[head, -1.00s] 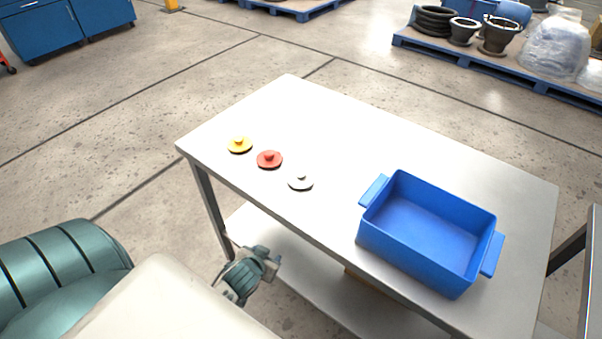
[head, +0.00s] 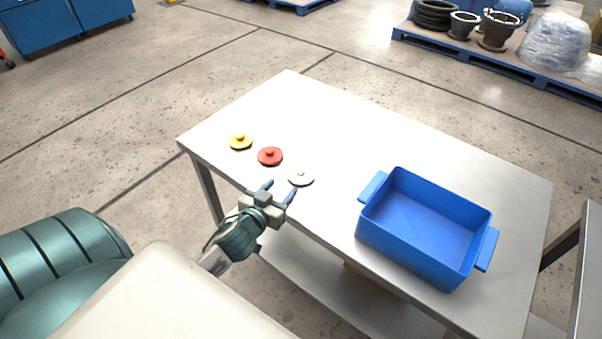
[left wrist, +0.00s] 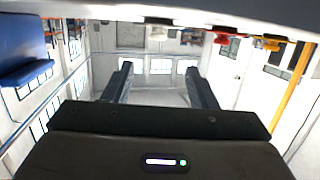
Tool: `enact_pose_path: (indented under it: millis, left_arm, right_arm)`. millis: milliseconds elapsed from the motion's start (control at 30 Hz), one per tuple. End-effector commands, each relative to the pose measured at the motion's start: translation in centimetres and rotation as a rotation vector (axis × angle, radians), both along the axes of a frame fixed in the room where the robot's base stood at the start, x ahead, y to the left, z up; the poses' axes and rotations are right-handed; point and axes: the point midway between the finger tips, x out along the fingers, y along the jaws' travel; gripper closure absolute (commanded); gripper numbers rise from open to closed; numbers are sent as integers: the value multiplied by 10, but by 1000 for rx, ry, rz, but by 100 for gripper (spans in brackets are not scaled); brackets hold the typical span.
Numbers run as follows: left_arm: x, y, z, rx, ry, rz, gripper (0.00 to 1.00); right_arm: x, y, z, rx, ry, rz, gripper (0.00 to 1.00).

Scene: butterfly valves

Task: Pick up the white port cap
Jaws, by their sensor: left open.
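The white port cap (head: 301,178) lies flat on the table near its front edge, with a small knob on top. My left gripper (head: 279,190) is open and empty at the table's front edge, just short of the white cap and apart from it. In the left wrist view the picture is upside down. The two fingers (left wrist: 158,75) stand wide apart there with nothing between them, and the white cap (left wrist: 157,34) shows above them near the table edge. My right gripper is not in view.
A red cap (head: 270,156) and a yellow cap (head: 241,141) lie in a row to the left of the white one. A blue bin (head: 369,232) with side handles stands on the table (head: 300,108) to the right. The table's back left is clear.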

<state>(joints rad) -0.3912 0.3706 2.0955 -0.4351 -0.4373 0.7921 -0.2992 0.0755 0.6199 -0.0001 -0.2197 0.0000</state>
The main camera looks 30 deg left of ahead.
Motion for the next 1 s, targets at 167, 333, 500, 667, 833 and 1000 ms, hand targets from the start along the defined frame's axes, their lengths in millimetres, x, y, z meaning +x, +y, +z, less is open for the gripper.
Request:
enact_pose_path:
  millis: [167, 333, 500, 667, 833, 1000]
  left_arm:
    - [26, 3, 0, -5, -14, -6, 48]
    - [48, 5, -6, -3, -12, -6, 48]
    - [57, 6, -10, -2, -10, -6, 48]
    - [73, 6, -14, -4, -10, -5, 48]
    - [93, 7, -23, -4, -10, -6, 48]
    - [103, 8, -27, -2, -10, -7, 48]
  right_arm:
    - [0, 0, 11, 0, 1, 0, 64]
    - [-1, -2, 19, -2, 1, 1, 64]
    - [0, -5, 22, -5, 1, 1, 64]
    - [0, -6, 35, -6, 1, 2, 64]
    - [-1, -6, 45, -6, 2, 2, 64]
    - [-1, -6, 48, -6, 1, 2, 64]
